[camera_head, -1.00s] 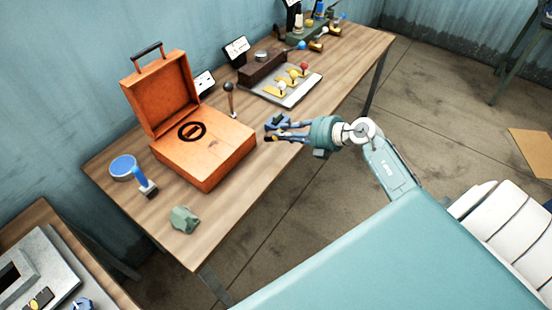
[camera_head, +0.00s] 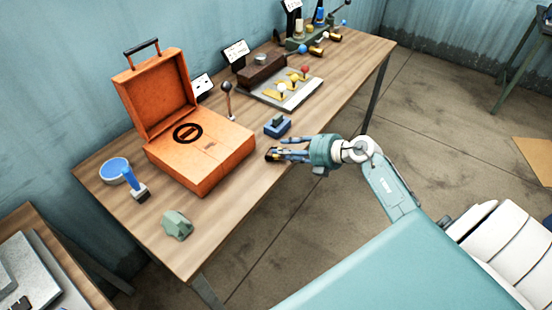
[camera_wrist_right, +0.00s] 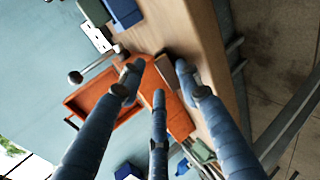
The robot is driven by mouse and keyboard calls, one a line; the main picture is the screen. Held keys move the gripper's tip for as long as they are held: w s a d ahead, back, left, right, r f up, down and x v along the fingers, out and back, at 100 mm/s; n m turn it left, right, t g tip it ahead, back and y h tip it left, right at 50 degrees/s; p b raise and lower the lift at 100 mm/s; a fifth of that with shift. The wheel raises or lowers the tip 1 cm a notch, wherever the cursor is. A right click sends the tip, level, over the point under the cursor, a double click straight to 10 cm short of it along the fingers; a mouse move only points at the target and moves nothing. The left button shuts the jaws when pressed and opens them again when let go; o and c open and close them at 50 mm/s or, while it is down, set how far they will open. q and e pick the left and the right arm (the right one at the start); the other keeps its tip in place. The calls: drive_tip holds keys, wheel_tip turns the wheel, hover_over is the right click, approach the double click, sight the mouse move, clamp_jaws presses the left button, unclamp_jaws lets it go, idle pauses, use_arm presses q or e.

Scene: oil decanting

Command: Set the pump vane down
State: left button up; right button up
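My right gripper (camera_head: 275,154) is low over the front edge of the long table (camera_head: 225,215), to the right of the orange case. Its blue fingers are spread in the right wrist view (camera_wrist_right: 158,75). A small dark brown piece (camera_wrist_right: 167,68), possibly the pump vane, shows between the fingertips; I cannot tell whether they grip it or it rests on the table. A blue block with a dark top (camera_head: 278,126) stands on the table behind the gripper, apart from it. My left gripper is not in view.
The open orange case (camera_head: 205,160) stands left of the gripper. A lever with a round knob (camera_head: 228,98) and a tray with coloured knobs (camera_head: 283,92) are behind. A blue-handled tool (camera_head: 138,188) and a green lump (camera_head: 177,225) lie left. The table's front edge is close.

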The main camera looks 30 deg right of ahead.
drive_tip(key=shift+s+r, duration=0.1)
drive_tip(key=shift+s+d+r+p, duration=0.15)
drive_tip(key=shift+s+r+p, duration=0.05)
drive_tip(key=shift+p, duration=0.2)
drive_tip(key=p+v, duration=0.4)
drive_tip(key=v, duration=0.3)
drive_tip(key=shift+s, duration=0.2)
drive_tip(key=shift+d, duration=0.1)
wheel_tip(320, 180, up, 7)
drive_tip(key=s+p, duration=0.2)
drive_tip(key=p, duration=0.5)
drive_tip(key=shift+s+d+r, duration=0.2)
drive_tip(key=shift+d, duration=0.3)
